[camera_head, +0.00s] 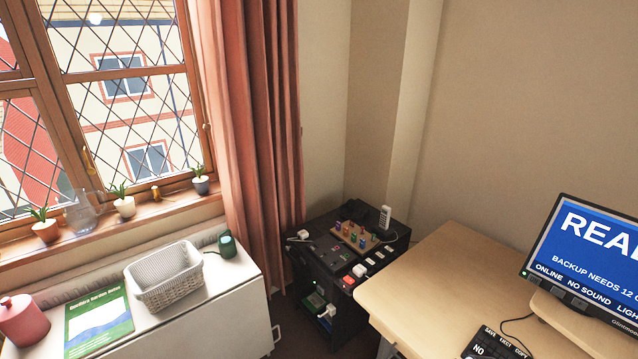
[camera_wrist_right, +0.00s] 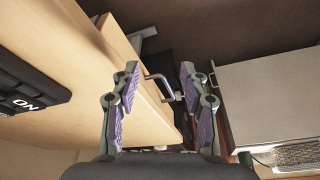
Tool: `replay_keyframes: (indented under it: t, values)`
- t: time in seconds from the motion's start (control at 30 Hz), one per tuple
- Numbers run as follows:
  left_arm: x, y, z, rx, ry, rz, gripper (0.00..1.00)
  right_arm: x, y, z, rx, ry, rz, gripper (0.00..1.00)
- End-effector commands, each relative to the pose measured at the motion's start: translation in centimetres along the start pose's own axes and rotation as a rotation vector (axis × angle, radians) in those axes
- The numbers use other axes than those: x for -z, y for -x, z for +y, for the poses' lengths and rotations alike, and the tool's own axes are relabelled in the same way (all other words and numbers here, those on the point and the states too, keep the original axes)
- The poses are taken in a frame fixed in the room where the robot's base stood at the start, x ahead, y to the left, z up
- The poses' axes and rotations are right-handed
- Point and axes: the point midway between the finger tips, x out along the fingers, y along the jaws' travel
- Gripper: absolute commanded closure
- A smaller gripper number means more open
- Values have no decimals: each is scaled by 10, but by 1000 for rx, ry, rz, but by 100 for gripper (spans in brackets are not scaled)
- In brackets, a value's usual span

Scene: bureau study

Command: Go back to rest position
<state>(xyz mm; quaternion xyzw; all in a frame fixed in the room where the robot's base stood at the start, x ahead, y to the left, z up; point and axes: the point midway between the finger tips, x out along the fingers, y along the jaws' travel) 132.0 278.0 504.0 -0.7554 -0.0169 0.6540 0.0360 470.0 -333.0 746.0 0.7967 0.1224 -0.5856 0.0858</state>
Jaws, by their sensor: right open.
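My right gripper (camera_wrist_right: 160,88) shows in the right wrist view, with its two purple-padded fingers spread apart and nothing between them. It hangs in the air by the edge of the wooden desk (camera_wrist_right: 80,50). A metal handle shows behind the gap between the fingers. Neither gripper shows in the head view, and my left gripper is in no view.
The wooden desk (camera_head: 430,290) with a monitor (camera_head: 590,255) and keyboard (camera_head: 490,345) stands at right. A dark cart (camera_head: 325,262) with blocks and a pegboard stands in the corner. A white cabinet (camera_head: 215,315) at left carries a basket (camera_head: 165,280), book (camera_head: 98,318) and pink pot (camera_head: 22,320).

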Motion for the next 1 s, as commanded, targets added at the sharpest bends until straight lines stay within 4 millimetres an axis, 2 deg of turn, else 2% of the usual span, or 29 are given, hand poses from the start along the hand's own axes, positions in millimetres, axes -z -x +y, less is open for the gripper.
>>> replay_keyframes:
  t: [0.03, 0.07, 0.17, 0.2, 0.27, 0.3, 0.4, 0.5, 0.53, 0.6, 0.7, 1.0]
  values:
    - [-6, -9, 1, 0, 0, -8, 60, -25, -26, -3, -12, -34, -21, 55]
    - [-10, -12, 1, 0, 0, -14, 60, -40, -41, -5, -22, -56, -32, 55]
    - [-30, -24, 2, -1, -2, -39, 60, -104, -92, -16, -66, -128, -75, 55]
    - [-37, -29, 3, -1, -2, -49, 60, -135, -112, -23, -85, -155, -95, 55]
    - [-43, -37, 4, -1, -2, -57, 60, -182, -140, -37, -110, -189, -122, 55]
    - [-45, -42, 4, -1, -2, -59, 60, -215, -156, -49, -125, -206, -139, 55]
    - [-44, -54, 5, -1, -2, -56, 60, -291, -184, -83, -146, -234, -174, 55]
    - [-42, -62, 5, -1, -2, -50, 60, -351, -198, -116, -149, -246, -197, 55]
    - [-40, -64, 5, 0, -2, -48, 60, -365, -200, -125, -148, -249, -201, 55]
    - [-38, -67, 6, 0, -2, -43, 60, -389, -203, -141, -143, -252, -207, 55]
    - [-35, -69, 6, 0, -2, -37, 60, -408, -203, -155, -137, -254, -211, 55]
    - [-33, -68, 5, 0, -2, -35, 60, -412, -202, -158, -136, -255, -210, 55]
